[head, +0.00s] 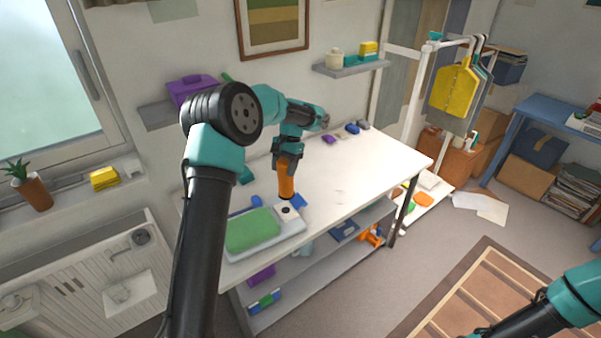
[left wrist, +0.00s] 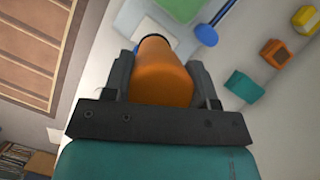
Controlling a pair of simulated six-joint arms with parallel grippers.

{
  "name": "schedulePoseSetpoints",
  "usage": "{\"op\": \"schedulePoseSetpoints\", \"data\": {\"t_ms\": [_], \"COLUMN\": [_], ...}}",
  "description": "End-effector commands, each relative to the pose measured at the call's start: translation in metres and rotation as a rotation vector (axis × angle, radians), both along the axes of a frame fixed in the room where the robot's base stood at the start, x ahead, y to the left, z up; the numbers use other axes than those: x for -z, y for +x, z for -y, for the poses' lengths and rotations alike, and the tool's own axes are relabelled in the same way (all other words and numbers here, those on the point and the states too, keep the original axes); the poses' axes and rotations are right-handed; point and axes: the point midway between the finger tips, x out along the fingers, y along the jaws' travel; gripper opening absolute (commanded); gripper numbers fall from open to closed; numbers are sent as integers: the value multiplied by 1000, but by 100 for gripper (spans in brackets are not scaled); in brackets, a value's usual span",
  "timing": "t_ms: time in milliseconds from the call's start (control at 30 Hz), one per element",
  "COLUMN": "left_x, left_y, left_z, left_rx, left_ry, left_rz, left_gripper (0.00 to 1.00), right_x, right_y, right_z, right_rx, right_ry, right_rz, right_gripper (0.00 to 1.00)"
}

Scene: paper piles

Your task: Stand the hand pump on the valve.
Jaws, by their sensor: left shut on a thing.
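The hand pump, an orange cylinder (head: 286,182), hangs upright in my left gripper (head: 287,160). In the left wrist view the pump (left wrist: 163,75) fills the gap between the two dark fingers (left wrist: 163,85), with a dark rim at its far end. A small white block with a dark round spot (head: 287,211), which looks like the valve, sits at the right end of a pale grey base beside a green pad (head: 251,230). The pump's lower end is just above or behind this block; I cannot tell whether they touch. My right arm shows at the lower right, its gripper out of view.
The white table (head: 345,170) is mostly clear to the right of the pump. A blue-handled thing (left wrist: 207,34) lies beside the green pad, and small blocks (left wrist: 243,86) stand farther along. Purple and blue items (head: 352,129) lie at the back edge.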

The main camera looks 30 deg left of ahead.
Motion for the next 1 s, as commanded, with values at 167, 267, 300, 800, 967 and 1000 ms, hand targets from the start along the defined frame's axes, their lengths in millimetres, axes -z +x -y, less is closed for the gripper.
{"op": "schedulePoseSetpoints", "data": {"t_ms": [167, 267, 300, 800, 967, 1000], "left_x": [-1, -1, -1, 15, 27, 31], "left_y": [-2, -2, -2, -2, -2, -2], "left_z": [-4, -4, -4, -4, -4, -4], "left_rx": [1, 1, 1, 0, 0, 0], "left_ry": [1, 0, 0, 1, 1, 1], "left_rz": [0, 1, 1, 0, -1, -1], "left_gripper": [5, 5, 5, 5, 5, 5], "right_x": [0, 0, 0, 0, 0, 0], "right_y": [0, 0, 0, 0, 0, 0], "right_z": [0, 0, 0, 0, 0, 0], "right_rx": [0, 0, 0, 0, 0, 0], "right_ry": [0, 0, 0, 0, 0, 0], "right_rz": [0, 0, 0, 0, 0, 0], "right_gripper": [43, 43, 43, 43, 43, 43]}}
